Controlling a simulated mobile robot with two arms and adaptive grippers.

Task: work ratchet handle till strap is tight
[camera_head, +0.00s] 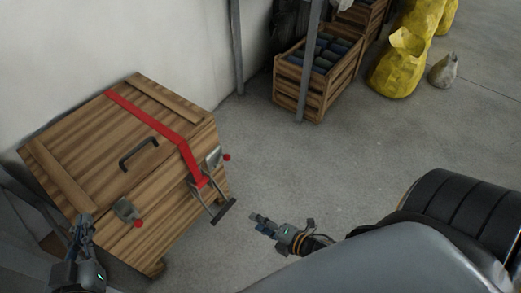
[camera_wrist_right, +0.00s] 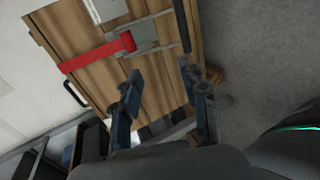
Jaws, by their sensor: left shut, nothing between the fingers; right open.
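A red strap (camera_head: 158,119) runs over the lid of a wooden crate (camera_head: 95,143) and down its front to a metal ratchet. The ratchet handle (camera_head: 223,211) sticks out from the crate front with a dark grip bar; it also shows in the right wrist view (camera_wrist_right: 183,35). The strap (camera_wrist_right: 97,53) ends at the ratchet there. My right gripper (camera_head: 262,223) is open and empty, to the right of the handle and apart from it; its fingers (camera_wrist_right: 165,105) show in the wrist view below the ratchet. My left gripper (camera_head: 84,228) is shut and empty by the crate's front left.
Two latches with red knobs, one at the left (camera_head: 127,210) and one at the right (camera_head: 214,157), sit on the crate. A black lid handle (camera_head: 138,154) stands up. A grey post (camera_head: 308,60), an open slatted crate (camera_head: 318,75) and yellow sacks (camera_head: 398,65) are behind. Floor right of the crate is clear.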

